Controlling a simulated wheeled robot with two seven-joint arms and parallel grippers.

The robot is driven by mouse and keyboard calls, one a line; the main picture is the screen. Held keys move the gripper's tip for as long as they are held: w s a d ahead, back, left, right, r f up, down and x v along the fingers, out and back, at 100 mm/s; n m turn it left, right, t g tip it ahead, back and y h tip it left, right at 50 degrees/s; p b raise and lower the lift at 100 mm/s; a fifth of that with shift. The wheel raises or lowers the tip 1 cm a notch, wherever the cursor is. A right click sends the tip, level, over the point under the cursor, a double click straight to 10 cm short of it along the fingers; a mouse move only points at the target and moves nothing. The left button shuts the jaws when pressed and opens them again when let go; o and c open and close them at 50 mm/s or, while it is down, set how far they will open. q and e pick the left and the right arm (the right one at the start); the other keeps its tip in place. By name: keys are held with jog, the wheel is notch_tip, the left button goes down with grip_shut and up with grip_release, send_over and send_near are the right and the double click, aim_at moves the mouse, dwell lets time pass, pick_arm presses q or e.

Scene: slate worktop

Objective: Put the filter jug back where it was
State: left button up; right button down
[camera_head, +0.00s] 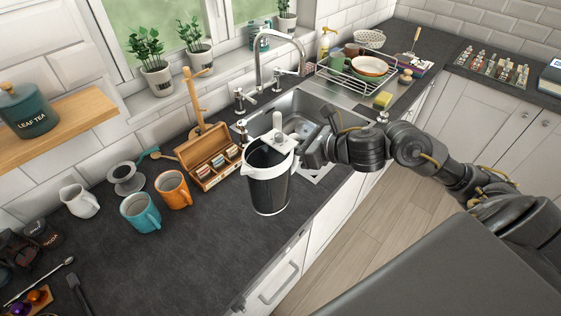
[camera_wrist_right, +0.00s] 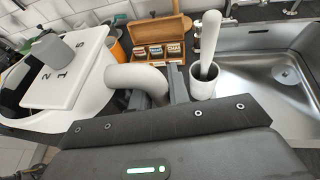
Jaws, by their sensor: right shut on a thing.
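The filter jug (camera_head: 268,184) is a dark, clear-walled jug with a white rim. It is above the worktop just left of the sink, roughly upright; I cannot tell whether its base touches. My right gripper (camera_head: 308,152) is shut on its white handle, at the jug's right side. In the right wrist view the jug's white lid (camera_wrist_right: 72,80) fills the left, and its curved handle (camera_wrist_right: 135,82) runs into the gripper (camera_wrist_right: 165,88). My left gripper is in neither view.
Sink (camera_head: 318,104) lies behind and right of the jug. A wooden tea box (camera_head: 208,155), an orange mug (camera_head: 174,190) and a teal mug (camera_head: 140,213) stand to its left. A white holder with a brush (camera_wrist_right: 204,82) is close by. The front-left worktop (camera_head: 185,262) is clear.

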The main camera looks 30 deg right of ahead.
jog(key=w+f+p, duration=0.3)
jog(key=w+f, duration=0.2)
jog(key=f, duration=0.3)
jog(key=shift+w+d+f, duration=0.15)
jog(key=shift+w+f, duration=0.15)
jog(key=shift+f, duration=0.1)
jog(key=c, duration=1.4)
grip_release()
jog(key=shift+f, duration=0.15)
jog(key=shift+o, duration=0.3)
jog(key=shift+s, duration=0.1)
